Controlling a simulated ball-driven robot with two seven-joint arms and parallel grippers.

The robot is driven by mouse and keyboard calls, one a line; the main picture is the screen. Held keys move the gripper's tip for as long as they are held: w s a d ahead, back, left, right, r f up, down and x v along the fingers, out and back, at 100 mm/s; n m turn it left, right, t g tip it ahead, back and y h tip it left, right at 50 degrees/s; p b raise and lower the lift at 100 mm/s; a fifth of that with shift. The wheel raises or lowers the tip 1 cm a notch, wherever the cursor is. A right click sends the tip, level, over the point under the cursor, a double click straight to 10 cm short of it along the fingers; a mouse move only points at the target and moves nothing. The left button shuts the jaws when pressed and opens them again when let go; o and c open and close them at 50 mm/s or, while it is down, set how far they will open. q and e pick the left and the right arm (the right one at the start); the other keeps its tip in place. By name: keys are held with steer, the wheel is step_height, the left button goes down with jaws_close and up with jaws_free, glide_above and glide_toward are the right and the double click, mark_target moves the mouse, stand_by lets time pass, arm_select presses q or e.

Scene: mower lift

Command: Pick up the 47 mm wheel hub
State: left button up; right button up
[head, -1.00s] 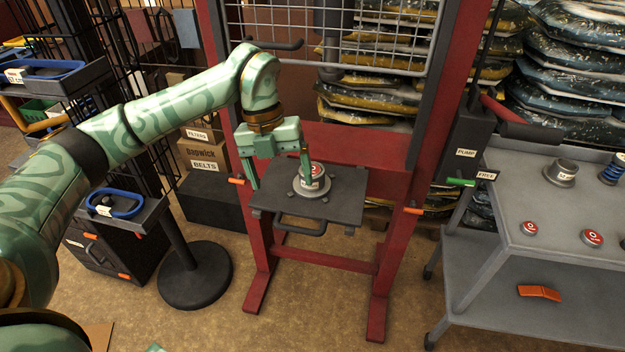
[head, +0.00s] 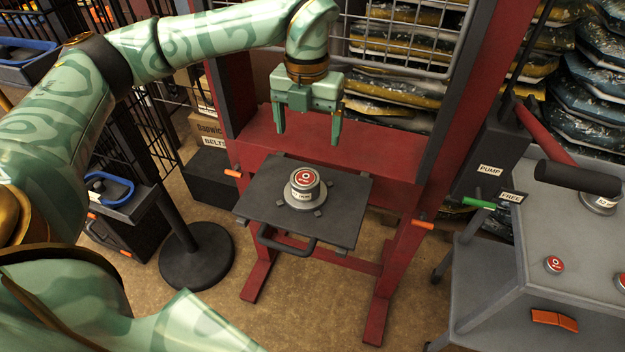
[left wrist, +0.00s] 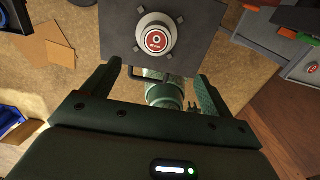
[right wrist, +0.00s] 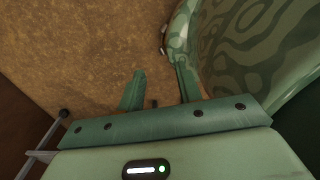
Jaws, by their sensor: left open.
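A wheel hub (head: 305,189), a grey flanged piece with a red cap on top, sits upright on the dark plate (head: 262,205) of the red press frame. The small label on its side is too blurred to read. My left gripper (head: 307,140) is open and empty, above and behind the hub in the head view, fingers pointing down. In the left wrist view the hub (left wrist: 154,38) is beyond the open fingers and touches neither. My right gripper (right wrist: 159,78) shows only in its wrist view, fingers apart with nothing between them, over the brown floor.
The red press frame (head: 385,285) surrounds the plate, with a wire grid behind. A grey cart (head: 500,310) at right holds another grey hub (head: 600,203), red caps (head: 554,264) and an orange piece (head: 554,319). A black round-based stand (head: 197,258) is at left.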

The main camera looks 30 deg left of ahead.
mark_target(306, 177)
arm_select(q)
step_height(306, 177, down, 10)
steer(key=shift+f+b, duration=0.25)
steer(key=shift+b, duration=0.9)
steer(key=shift+a+f, duration=0.1)
steer(key=shift+f, duration=0.3)
steer(key=f, duration=0.1)
steer(key=f+b, duration=0.1)
steer(key=f, duration=0.2)
steer(key=shift+a+f+b, duration=0.35)
steer(key=shift+f, duration=0.05)
steer(key=shift+r, duration=0.15)
steer(key=c, duration=1.7)
arm_select(e)
steer(key=f, duration=0.1)
steer(key=s+f, duration=0.1)
steer(key=f, duration=0.2)
steer(key=shift+s+a, duration=0.1)
steer(key=shift+s, duration=0.25)
